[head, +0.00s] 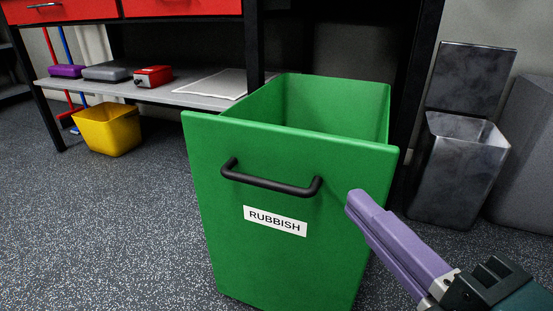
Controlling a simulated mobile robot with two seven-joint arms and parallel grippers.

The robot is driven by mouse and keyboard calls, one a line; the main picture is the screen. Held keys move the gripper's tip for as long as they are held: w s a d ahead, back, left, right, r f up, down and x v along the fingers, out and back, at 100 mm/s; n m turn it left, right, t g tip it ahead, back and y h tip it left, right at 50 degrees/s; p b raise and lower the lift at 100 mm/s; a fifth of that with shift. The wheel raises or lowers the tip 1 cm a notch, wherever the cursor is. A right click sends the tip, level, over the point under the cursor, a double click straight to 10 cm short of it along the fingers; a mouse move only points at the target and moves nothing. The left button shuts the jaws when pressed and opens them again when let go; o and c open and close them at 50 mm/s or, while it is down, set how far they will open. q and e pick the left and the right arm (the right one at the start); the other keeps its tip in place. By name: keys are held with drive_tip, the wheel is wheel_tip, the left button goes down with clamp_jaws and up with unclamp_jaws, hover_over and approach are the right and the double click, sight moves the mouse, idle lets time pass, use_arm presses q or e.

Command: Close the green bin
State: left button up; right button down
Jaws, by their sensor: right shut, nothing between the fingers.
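The green bin (220,240) is a pull-out drawer with an open top, standing out from under a dark frame in the middle of the head view. Its front carries a black bar handle (270,185) and a white label (275,220) reading RUBBISH. The inside that shows looks empty; its bottom is hidden. My right gripper (355,200) has purple fingers and comes in from the lower right. It is shut and empty, close to the right edge of the bin's front, right of the handle. I cannot tell whether it touches the bin. My left gripper is not in view.
A grey metal bin (460,165) with a raised lid stands at the right. A yellow bucket (107,130) is on the speckled floor at the left, below a grey shelf (190,95) with small boxes. Red drawers (65,12) are above. The floor at front left is clear.

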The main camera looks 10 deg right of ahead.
use_arm(q)
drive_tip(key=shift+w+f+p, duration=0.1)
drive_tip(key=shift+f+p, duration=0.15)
drive_tip(key=shift+p, duration=0.15)
use_arm(e)
drive_tip(key=shift+n+y, duration=0.3)
drive_tip(key=shift+n, duration=0.1)
drive_tip(key=shift+w+a+f, duration=0.1)
drive_tip(key=shift+w+f, duration=0.2)
drive_tip(key=shift+w, duration=1.9)
drive_tip(key=shift+w+d+f, duration=0.1)
drive_tip(key=shift+w+f, duration=0.15)
drive_tip(key=shift+w, duration=1.95)
drive_tip(key=shift+w+a+f, duration=0.1)
drive_tip(key=shift+w+f, duration=0.2)
drive_tip(key=shift+w, duration=1.9)
